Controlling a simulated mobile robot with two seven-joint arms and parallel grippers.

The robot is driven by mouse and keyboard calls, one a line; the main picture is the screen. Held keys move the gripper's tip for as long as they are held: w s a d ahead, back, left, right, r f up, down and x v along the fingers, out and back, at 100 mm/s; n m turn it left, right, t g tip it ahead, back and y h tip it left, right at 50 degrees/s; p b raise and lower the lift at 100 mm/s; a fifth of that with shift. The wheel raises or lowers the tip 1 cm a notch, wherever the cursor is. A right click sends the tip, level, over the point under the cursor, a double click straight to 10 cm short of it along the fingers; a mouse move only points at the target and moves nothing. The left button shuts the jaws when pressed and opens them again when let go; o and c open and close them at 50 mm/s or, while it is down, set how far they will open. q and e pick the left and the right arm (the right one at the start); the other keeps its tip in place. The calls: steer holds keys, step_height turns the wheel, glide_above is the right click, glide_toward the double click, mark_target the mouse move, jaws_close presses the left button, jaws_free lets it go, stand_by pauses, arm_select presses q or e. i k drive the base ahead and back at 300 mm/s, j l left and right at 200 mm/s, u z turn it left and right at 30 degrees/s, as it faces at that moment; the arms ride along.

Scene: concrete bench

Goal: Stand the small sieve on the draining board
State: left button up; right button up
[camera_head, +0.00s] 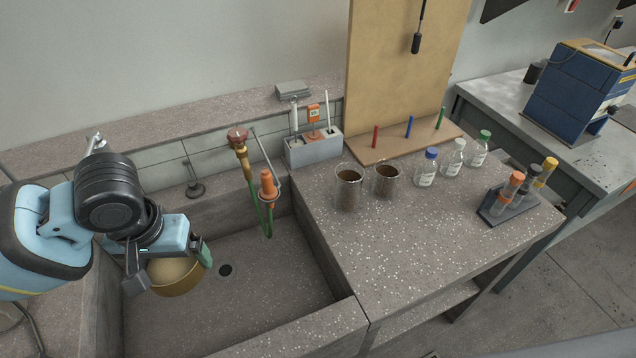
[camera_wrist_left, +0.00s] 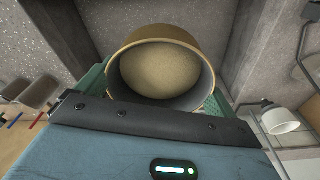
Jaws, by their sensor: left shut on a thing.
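The small sieve (camera_head: 177,279) is a round, brass-coloured cup shape with a tan mesh. My left gripper (camera_head: 170,268) is shut on it and holds it above the left part of the sink (camera_head: 262,312). In the left wrist view the sieve (camera_wrist_left: 160,36) sits between the fingers, its round rim facing the camera. In the head view the gripper hides its upper part. The speckled bench top (camera_head: 400,235) lies right of the sink; I cannot tell whether it is the draining board. My right gripper is not in view.
An orange-handled tap fitting with a green hose (camera_head: 267,190) rises at the sink's back. Two brown-filled beakers (camera_head: 348,190), several capped bottles (camera_head: 427,168) and a tube rack (camera_head: 498,208) stand on the bench top. Its front part is clear.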

mark_target(400, 245)
steer(key=l+z, duration=0.3)
steer(key=l, duration=0.5)
steer(key=l+z, duration=0.3)
steer(key=l, duration=0.45)
steer(key=i, duration=0.05)
